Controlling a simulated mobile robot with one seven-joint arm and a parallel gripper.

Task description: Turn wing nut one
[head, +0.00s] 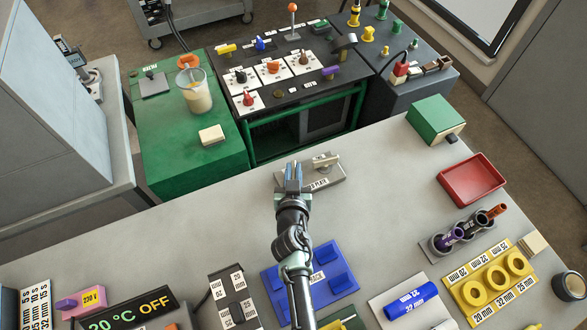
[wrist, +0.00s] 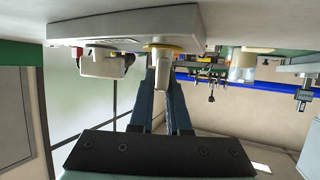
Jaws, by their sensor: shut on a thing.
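My gripper (head: 293,168) reaches over the grey bench to a small beige-grey plate (head: 331,176) with wing nuts on it. In the wrist view the plate (wrist: 125,27) spans the top of the picture. A pale wing nut (wrist: 162,72) on a yellow washer stands between my two dark fingers, and my gripper is shut on it. A second pale wing nut (wrist: 100,63) sits beside it on the left, free of my fingers; it also shows in the head view (head: 325,160). I cannot read which wing nut is numbered one. In the head view my fingers hide the held one.
A blue holder (head: 290,300) lies on the bench near my arm. A red tray (head: 472,180), a green box (head: 436,118) and a yellow ring holder (head: 467,291) stand to the right. A green cart top (head: 170,135) and black panel lie beyond the bench.

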